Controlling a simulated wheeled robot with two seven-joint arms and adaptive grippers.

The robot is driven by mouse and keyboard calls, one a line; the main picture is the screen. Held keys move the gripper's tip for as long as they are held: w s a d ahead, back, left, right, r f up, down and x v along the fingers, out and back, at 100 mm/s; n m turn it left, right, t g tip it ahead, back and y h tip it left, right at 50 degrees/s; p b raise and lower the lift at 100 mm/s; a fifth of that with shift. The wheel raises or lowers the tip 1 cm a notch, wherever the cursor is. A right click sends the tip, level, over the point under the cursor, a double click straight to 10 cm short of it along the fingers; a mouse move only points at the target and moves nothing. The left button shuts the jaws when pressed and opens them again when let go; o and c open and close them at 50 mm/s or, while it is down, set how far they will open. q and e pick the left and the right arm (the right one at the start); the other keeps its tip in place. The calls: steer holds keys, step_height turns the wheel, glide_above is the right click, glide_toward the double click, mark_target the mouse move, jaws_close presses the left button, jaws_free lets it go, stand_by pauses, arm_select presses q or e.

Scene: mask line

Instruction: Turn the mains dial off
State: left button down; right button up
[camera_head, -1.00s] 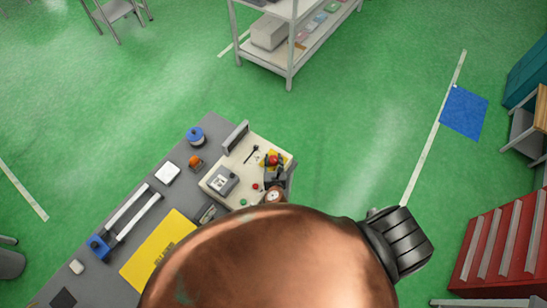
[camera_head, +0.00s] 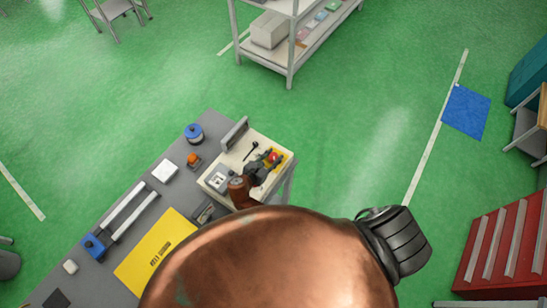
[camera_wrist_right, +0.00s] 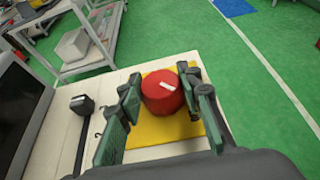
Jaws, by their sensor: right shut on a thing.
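The mains dial is a red round knob with a white mark on its top, on a yellow plate (camera_wrist_right: 165,133). In the right wrist view the dial (camera_wrist_right: 162,93) sits between my right gripper's fingers (camera_wrist_right: 160,100). The gripper is shut on it. In the head view the dial (camera_head: 274,156) shows at the far right of the cream panel (camera_head: 217,168), with my right gripper (camera_head: 265,163) over it. My copper-coloured arm hides the lower middle of the head view. My left gripper is not in view.
A black lever (camera_wrist_right: 82,110) stands on the panel left of the gripper. A grey bench (camera_head: 140,175) holds a blue spool (camera_head: 194,132), an orange button (camera_head: 193,160) and a yellow mat (camera_head: 155,250). A shelf rack (camera_head: 290,50) stands beyond clear green floor.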

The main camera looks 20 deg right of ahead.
mark_target(274, 156)
steer(key=shift+w+d+r, duration=0.1)
steer(key=shift+r, duration=0.05)
steer(key=o, duration=1.2)
step_height(274, 156, up, 10)
steer(key=shift+f, duration=0.1)
stand_by(0.4)
